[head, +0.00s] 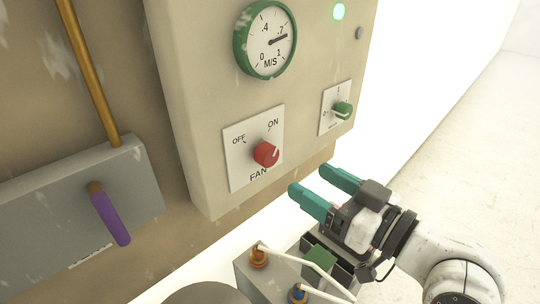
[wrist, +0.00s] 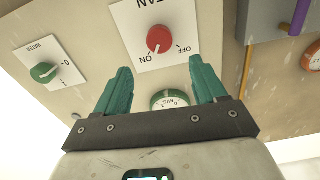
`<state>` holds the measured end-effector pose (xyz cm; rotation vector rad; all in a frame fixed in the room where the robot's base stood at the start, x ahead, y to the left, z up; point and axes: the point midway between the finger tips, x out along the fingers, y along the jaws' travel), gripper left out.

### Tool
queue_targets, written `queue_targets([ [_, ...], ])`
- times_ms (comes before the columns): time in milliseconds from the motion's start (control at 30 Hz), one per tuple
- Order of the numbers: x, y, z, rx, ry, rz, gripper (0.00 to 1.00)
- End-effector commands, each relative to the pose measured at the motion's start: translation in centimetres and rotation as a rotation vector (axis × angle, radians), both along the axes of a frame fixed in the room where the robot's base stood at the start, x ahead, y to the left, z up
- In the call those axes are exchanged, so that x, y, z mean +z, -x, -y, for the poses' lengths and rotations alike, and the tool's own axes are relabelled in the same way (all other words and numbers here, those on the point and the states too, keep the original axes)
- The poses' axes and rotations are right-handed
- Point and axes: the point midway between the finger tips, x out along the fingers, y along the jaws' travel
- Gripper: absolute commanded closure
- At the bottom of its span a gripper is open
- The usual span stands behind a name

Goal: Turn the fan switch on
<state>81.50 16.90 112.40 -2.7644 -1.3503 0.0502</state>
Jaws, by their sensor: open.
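The fan switch is a red round knob (head: 266,154) on a white plate (head: 235,170) marked OFF, ON and FAN. The knob also shows, upside down, in the wrist view (wrist: 160,39). Its white mark appears to point toward ON. My gripper (head: 309,178) is open and empty, its teal fingers apart. It is below and to the right of the knob in the head view, not touching it. In the wrist view the fingertips (wrist: 160,65) lie on either side below the knob.
A round M/S gauge (head: 265,40) reads a little past .7. A green lamp (head: 339,11) glows. A green knob (head: 343,110) is on the right plate. A purple-handled lever (head: 110,218) is at left. A box with orange and blue fittings (head: 258,257) is below.

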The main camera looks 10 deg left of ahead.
Motion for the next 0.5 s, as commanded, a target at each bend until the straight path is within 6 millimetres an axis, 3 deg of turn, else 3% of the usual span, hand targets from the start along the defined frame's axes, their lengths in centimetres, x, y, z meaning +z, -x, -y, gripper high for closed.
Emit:
queue_targets([
  [167, 0.3, -0.6, -1.1, 0.002, 0.011, 0.016, 0.29],
  [500, 0.2, -4.3, -5.8, 0.002, 0.01, 0.013, 0.29],
])
